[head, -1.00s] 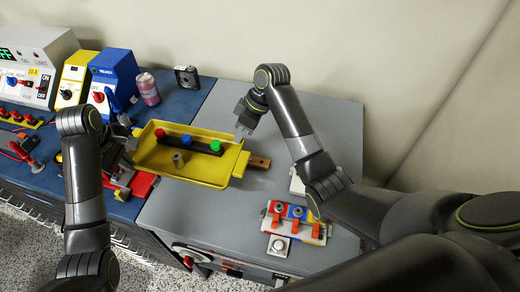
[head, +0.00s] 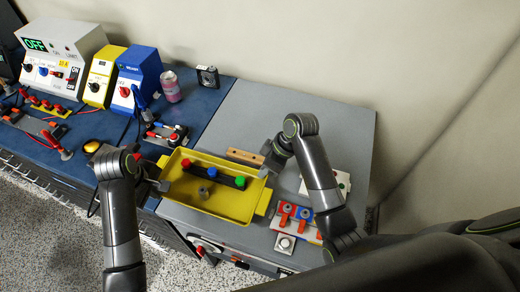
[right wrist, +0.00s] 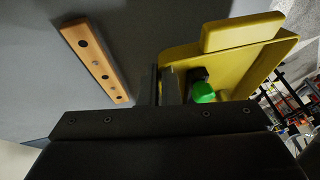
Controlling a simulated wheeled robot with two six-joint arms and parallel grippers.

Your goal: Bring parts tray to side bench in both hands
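The yellow parts tray (head: 225,213) is over the front of the grey bench, carrying a black bar (head: 225,178) with red, blue and green knobs and a small grey cylinder (head: 204,193). My left gripper (head: 160,187) is at the tray's left end; its fingertips are too small to judge. My right gripper (head: 266,168) is at the tray's far right corner. In the right wrist view its fingers (right wrist: 165,85) are close together with the tray wall between them; the tray's yellow end block (right wrist: 240,32) is beside them. I cannot tell whether the tray touches the bench.
A wooden bar with holes (head: 246,157) lies behind the tray. A red, white and blue fixture (head: 297,217) stands to its right. The blue bench on the left holds power units (head: 138,75), a can (head: 171,87) and tools. The grey bench's back (head: 270,110) is clear.

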